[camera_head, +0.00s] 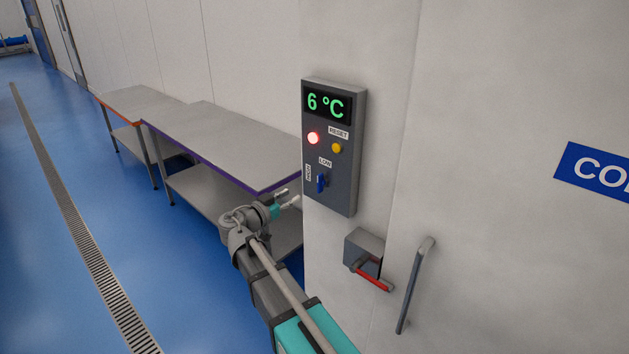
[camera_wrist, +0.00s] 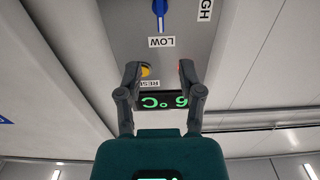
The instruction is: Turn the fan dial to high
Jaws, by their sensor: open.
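The fan dial (camera_head: 321,183) is a blue knob low on the grey control panel (camera_head: 344,150). Its pointer is upright, towards the LOW label (camera_head: 325,161) above it. The HIGH label (camera_head: 308,172) is left of the dial, turned sideways. In the wrist view the dial (camera_wrist: 160,12) is at the top edge, partly cut off, with its white mark towards LOW (camera_wrist: 161,42). My gripper (camera_head: 288,197) is open and empty, left of and slightly below the dial in the head view. Its two fingers (camera_wrist: 159,69) are apart from the dial.
The panel also has a green 6 °C display (camera_head: 327,103), a lit red lamp (camera_head: 313,138) and a yellow reset button (camera_head: 337,148). Below are a red-handled switch box (camera_head: 366,252) and a door handle (camera_head: 414,285). Steel tables (camera_head: 222,142) stand behind my gripper.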

